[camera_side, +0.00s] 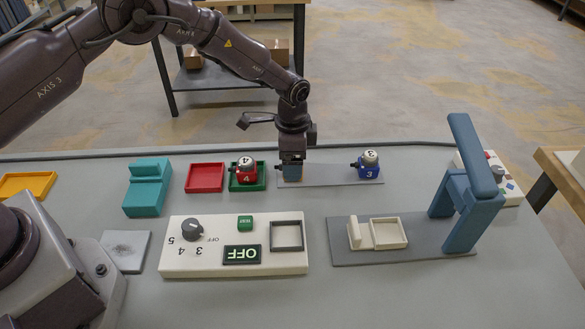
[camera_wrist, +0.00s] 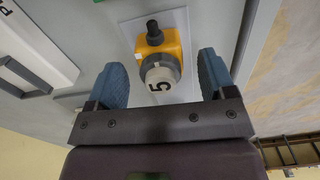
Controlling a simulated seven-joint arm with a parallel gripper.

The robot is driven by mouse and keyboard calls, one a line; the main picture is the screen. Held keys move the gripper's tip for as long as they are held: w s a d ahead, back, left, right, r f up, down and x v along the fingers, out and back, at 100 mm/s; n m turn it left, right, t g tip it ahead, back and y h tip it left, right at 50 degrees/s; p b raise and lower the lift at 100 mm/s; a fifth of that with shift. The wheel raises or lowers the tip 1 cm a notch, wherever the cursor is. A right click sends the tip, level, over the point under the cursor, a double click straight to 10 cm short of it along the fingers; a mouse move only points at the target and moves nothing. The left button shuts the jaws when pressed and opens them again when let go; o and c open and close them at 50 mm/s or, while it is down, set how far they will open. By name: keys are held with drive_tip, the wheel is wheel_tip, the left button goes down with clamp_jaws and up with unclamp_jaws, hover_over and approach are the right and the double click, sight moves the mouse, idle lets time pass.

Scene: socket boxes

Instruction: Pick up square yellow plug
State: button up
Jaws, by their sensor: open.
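The square yellow plug (camera_wrist: 172,40) shows in the wrist view with a black knob on one side and a grey-white round cap marked 5. It sits on a light grey strip. My gripper (camera_wrist: 162,70) is open, with its blue fingertips on either side of the plug's cap and visible gaps between. In the side view my gripper (camera_side: 291,170) points down over the left end of the grey strip (camera_side: 332,175). There the fingers largely hide the plug.
A blue plug marked 3 (camera_side: 368,169) stands at the strip's right end. A red plug marked 4 (camera_side: 245,174) stands in a green tray (camera_side: 233,188) just left of my gripper. A white control panel (camera_side: 210,262) and a blue arch (camera_side: 466,200) stand nearer the front.

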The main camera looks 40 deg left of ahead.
drive_tip(key=shift+f, duration=1.3)
drive_tip(key=c, duration=1.1)
drive_tip(key=shift+r, duration=0.1)
